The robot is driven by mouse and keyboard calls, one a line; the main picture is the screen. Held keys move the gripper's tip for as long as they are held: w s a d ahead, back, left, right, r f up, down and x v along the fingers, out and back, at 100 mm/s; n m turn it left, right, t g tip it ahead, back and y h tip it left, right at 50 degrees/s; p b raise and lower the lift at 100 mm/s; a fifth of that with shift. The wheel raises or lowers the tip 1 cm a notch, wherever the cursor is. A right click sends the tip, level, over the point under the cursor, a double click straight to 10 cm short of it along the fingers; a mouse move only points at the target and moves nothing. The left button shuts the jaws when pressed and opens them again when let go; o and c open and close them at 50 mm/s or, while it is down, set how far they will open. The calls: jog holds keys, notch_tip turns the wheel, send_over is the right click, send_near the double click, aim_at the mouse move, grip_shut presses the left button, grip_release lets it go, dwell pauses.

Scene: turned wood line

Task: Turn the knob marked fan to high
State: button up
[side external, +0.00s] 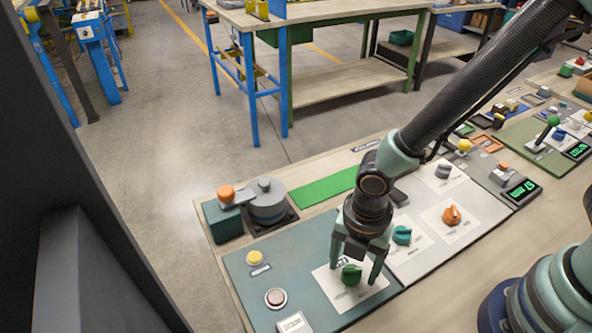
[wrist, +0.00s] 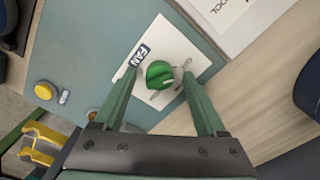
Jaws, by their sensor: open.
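The green knob (side external: 351,275) sits on a white plate (side external: 331,291) on the blue-grey panel (side external: 245,283). In the wrist view the knob (wrist: 160,75) stands beside a dark label reading FAN (wrist: 141,54). A pale line on the knob points toward its right side there. The small print on the plate is too small to read. My gripper (side external: 361,277) is open, pointing down, with one finger on each side of the knob. In the wrist view the fingers (wrist: 157,85) show clear gaps to the knob.
A teal knob (side external: 402,235), an orange knob (side external: 452,215) and a grey knob (side external: 443,171) stand on neighbouring plates. A yellow button (side external: 254,258) and a round button (side external: 276,298) lie left of the green knob. A grey drum-like part (side external: 266,200) stands behind.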

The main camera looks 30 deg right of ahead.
jog(key=shift+f, duration=0.15)
grip_shut()
